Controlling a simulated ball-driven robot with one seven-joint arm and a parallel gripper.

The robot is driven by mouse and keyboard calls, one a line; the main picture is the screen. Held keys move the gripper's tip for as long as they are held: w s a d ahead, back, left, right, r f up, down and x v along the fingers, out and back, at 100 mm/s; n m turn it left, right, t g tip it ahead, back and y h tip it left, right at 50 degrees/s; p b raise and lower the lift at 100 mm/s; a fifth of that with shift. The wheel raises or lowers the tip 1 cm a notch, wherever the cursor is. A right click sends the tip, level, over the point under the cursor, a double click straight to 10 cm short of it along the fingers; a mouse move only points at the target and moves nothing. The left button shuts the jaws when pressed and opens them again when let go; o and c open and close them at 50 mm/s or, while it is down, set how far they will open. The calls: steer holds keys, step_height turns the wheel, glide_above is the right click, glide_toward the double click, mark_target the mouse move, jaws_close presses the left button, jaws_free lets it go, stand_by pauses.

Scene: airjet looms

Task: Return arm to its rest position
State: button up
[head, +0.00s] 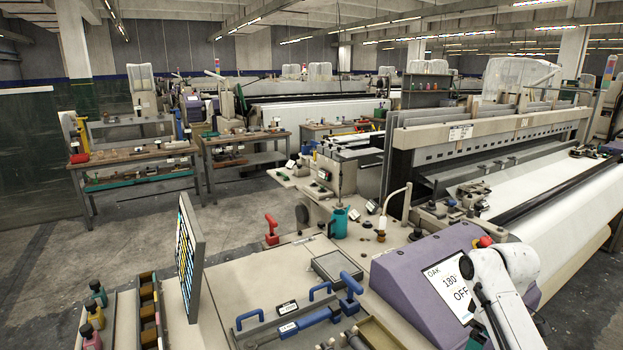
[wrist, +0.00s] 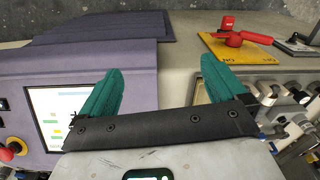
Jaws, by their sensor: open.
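My gripper (wrist: 160,70) shows in the wrist view with its two green fingers spread wide apart and nothing between them. It hangs over the seam between a purple control box (wrist: 110,75) and a beige machine top. In the head view my white arm (head: 507,285) is at the lower right, in front of the purple control box (head: 408,275) and covering part of its screen (head: 447,283), which reads "OAK 180° OFF".
A red handle (wrist: 235,37) on a yellow plate and metal fittings (wrist: 280,95) are at right in the wrist view. In the head view, a loom (head: 490,135) stands behind the box, a thin upright panel (head: 190,255) stands left, and blue-handled tools (head: 310,318) lie in front.

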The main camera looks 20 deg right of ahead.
steer(key=s+a+f+m+b, duration=0.15)
steer(key=a+f, duration=0.25)
steer(key=a, duration=0.4)
steer(key=s+a+f+t+y, duration=0.1)
steer(key=s+a+f, duration=0.25)
steer(key=a, duration=0.35)
steer(key=s+a+f, duration=0.1)
steer(key=a+f, duration=0.4)
steer(key=a, duration=0.3)
steer(key=s+a+f+m+b, duration=0.1)
steer(key=s+a, duration=0.1)
steer(key=s, duration=0.7)
steer(key=s+a+f+m+h+b, duration=0.1)
steer(key=s, duration=0.9)
steer(key=shift+s+a+f+m, duration=0.15)
steer(key=shift+a+m, duration=0.2)
steer(key=shift+a, duration=0.05)
